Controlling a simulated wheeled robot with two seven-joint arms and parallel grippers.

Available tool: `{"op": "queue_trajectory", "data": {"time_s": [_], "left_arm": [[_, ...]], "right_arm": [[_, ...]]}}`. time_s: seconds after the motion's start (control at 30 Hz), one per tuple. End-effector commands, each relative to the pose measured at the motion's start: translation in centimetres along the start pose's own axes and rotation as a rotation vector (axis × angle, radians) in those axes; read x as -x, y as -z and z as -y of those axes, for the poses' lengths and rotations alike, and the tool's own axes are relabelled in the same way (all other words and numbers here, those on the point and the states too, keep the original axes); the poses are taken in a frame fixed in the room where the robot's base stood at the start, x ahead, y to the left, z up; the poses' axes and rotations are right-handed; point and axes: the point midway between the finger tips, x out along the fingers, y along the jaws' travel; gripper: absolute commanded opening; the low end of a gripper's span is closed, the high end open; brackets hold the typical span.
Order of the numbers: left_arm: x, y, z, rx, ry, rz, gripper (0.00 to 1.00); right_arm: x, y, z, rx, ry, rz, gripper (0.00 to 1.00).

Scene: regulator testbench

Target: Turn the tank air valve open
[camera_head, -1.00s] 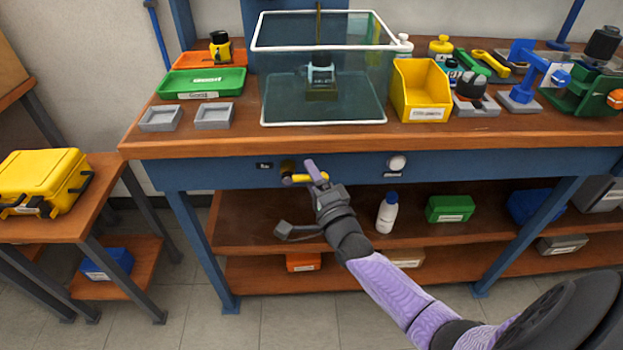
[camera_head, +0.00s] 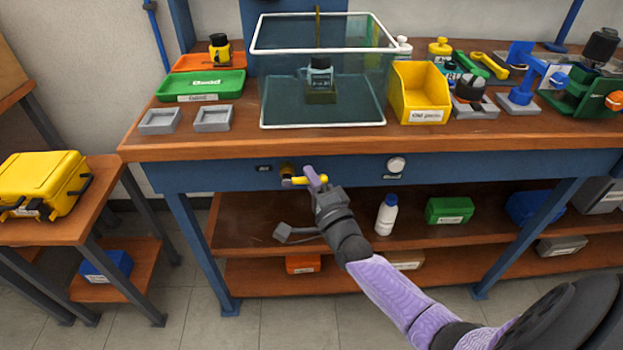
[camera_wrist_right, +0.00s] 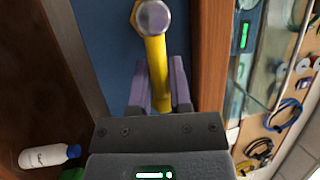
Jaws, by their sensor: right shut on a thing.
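The tank air valve's yellow lever (camera_head: 305,180) sticks out sideways from its brass body (camera_head: 287,171) on the blue front rail of the bench, below the glass tank (camera_head: 323,85). My right gripper (camera_head: 316,178) is shut on the lever, with a purple finger on each side of it. In the right wrist view the yellow lever (camera_wrist_right: 156,70) runs from a round metal hub into the space between the fingers (camera_wrist_right: 160,95). The lever's outer end is partly hidden between the fingers. My left gripper is out of view.
A white round knob (camera_head: 396,164) is on the same rail to the right. The bench's wooden edge (camera_head: 400,137) overhangs just above my gripper. A lower shelf holds a white bottle (camera_head: 386,214) and a green box (camera_head: 450,209).

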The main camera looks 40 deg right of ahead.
Motion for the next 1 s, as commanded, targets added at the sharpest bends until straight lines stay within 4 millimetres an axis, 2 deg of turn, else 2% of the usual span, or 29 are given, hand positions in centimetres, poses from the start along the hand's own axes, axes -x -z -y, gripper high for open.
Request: {"op": "queue_trajectory", "data": {"time_s": [0.5,1.0], "left_arm": [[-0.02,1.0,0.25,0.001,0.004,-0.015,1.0],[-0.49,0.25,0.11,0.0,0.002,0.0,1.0]], "right_arm": [[0.02,-0.01,-0.04,0.0,-0.001,0.0,0.0],[0.08,-0.05,-0.37,-0.023,0.007,-0.005,0.0]]}}
